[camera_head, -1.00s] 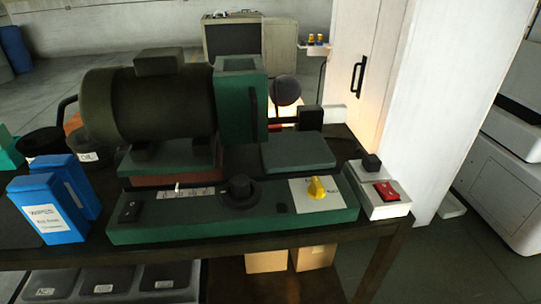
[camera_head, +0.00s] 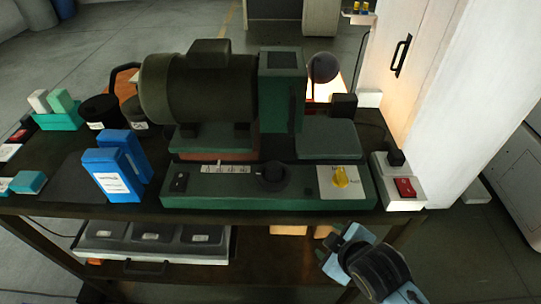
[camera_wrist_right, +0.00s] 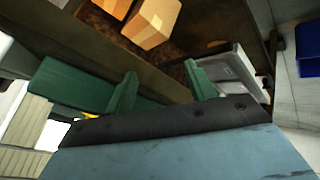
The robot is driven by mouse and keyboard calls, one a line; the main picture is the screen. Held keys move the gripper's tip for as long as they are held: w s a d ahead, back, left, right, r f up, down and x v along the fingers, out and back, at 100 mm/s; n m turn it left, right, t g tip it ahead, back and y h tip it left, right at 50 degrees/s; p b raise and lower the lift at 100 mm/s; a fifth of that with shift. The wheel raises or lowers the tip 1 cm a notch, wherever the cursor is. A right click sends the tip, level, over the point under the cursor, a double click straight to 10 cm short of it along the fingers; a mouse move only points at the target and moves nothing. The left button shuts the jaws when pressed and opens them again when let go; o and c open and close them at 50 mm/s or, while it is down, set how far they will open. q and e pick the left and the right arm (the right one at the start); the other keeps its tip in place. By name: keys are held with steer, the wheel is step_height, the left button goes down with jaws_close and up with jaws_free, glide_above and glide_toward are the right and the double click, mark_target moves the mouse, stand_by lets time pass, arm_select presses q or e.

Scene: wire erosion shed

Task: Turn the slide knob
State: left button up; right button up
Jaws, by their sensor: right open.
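A green machine (camera_head: 240,200) with a big dark motor stands on the dark bench. Its front panel carries a round black knob (camera_head: 271,176) beside a marked white scale, and a yellow knob (camera_head: 340,178) on a white plate at the right. I cannot tell from the labels which is the slide knob. My right gripper (camera_head: 338,238) is open, in front of and below the bench edge, apart from both knobs. In the right wrist view its two green fingers (camera_wrist_right: 163,88) have nothing between them. A sliver of yellow (camera_wrist_right: 88,116) shows past the hand there. My left gripper is out of view.
A switch box with a red rocker (camera_head: 404,187) stands right of the machine. Blue boxes (camera_head: 113,175) stand at its left. A tray of dark bins (camera_head: 155,240) and cardboard boxes (camera_wrist_right: 152,22) sit under the bench. A white cabinet (camera_head: 460,80) rises behind at the right.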

step_height(320, 180, up, 9)
steer(key=a+n+t+p, duration=0.1)
steer(key=a+n, duration=0.1)
steer(key=n+y, duration=0.7)
steer(key=n, duration=2.5)
glide_toward(275, 167)
steer(key=shift+t, duration=0.3)
steer(key=x, duration=1.2)
steer(key=shift+a+f, duration=0.15)
steer(key=shift+f, duration=0.05)
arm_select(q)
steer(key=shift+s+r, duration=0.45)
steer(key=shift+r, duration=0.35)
